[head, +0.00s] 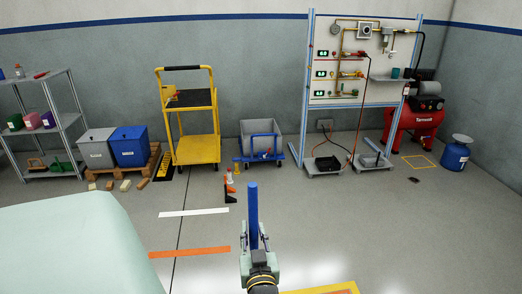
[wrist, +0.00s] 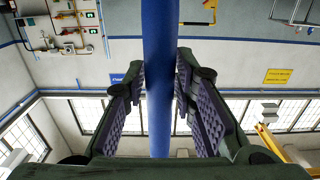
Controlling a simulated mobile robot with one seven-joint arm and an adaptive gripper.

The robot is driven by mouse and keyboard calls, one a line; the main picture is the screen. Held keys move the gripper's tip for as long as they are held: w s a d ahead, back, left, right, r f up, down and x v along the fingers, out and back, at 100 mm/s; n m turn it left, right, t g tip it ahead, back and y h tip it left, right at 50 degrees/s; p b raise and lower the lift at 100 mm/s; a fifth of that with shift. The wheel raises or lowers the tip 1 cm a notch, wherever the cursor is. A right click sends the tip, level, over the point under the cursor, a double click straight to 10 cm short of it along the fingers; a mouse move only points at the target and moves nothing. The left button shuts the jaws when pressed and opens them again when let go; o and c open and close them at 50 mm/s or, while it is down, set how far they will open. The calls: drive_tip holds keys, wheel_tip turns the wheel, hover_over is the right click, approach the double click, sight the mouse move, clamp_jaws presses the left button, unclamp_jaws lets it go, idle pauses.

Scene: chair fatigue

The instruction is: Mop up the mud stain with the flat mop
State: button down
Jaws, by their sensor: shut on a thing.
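My gripper (head: 254,240) is shut on a blue pole (head: 253,208), which looks like the flat mop's handle. The pole stands roughly upright in front of me in the head view. In the wrist view the blue pole (wrist: 159,110) runs between the purple-padded fingers of my gripper (wrist: 157,78). The mop's flat head is not visible in either view. A small dark patch (head: 414,180) lies on the floor at the right, near a yellow floor outline; I cannot tell whether it is the mud stain.
A pale green surface (head: 75,245) fills the lower left. A shelf (head: 62,115), yellow trolley (head: 198,150), grey cart (head: 261,141), test panel (head: 360,65) and red compressor (head: 418,115) line the wall. The floor at the right is mostly clear.

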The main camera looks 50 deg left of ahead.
drive_tip(key=shift+s+a+r, duration=0.2)
drive_tip(key=shift+s+a, duration=0.1)
drive_tip(key=shift+s, duration=0.25)
drive_tip(key=shift+w+d+f, duration=0.2)
drive_tip(key=shift+w, duration=0.05)
drive_tip(key=w+d+b, duration=0.5)
drive_tip(key=w+d, duration=0.1)
drive_tip(key=w, duration=0.4)
drive_tip(key=shift+w+d+r, duration=0.15)
drive_tip(key=shift+w+r, duration=0.15)
drive_tip(key=shift+r, duration=0.05)
idle(0.6)
drive_tip(key=shift+w, duration=0.1)
drive_tip(key=w+d+b, duration=0.4)
drive_tip(key=w+d, duration=0.2)
drive_tip(key=w, duration=0.4)
drive_tip(key=shift+d, duration=0.2)
idle(1.2)
